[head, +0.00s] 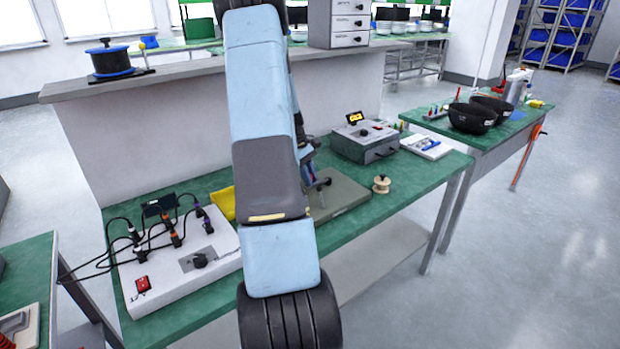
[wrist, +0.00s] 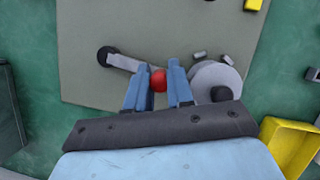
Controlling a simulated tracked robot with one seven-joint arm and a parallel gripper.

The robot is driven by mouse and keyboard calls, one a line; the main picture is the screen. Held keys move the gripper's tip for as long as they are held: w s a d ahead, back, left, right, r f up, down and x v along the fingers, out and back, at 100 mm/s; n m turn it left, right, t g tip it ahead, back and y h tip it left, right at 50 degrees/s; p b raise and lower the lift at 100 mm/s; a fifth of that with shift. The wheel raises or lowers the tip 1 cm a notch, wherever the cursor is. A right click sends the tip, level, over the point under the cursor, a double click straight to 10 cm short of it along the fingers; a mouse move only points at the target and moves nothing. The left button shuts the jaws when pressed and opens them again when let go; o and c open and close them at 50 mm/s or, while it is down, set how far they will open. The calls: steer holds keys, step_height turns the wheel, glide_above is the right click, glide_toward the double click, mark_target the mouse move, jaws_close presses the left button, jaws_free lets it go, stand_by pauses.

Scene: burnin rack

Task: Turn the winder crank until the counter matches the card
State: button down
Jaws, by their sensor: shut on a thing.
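The winder's board (wrist: 180,25) is a flat grey-green plate on the green bench, and part of it shows in the head view (head: 345,193) behind my arm. In the wrist view a pale crank arm (wrist: 130,63) runs from a dark pivot (wrist: 107,56) to a red knob (wrist: 158,80). My gripper (wrist: 158,70) is shut on this knob, one blue finger on each side. A pale round disc (wrist: 208,76) with a dark hub lies just right of the fingers. My arm hides most of the winder in the head view. I cannot make out a counter reading or the card.
A yellow bin (wrist: 290,143) stands near the board. A white box with cables (head: 185,262) is left on the bench, a grey instrument (head: 365,142) with a small lit display behind right. A cream spool (head: 381,184) stands right of the board. The bench's front right is clear.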

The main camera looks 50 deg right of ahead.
stand_by(0.3)
steer(key=c, duration=1.3)
jaws_free()
steer(key=shift+r, duration=0.15)
steer(key=v, duration=1.3)
steer(key=shift+w+r, duration=0.1)
steer(key=shift+r, duration=0.1)
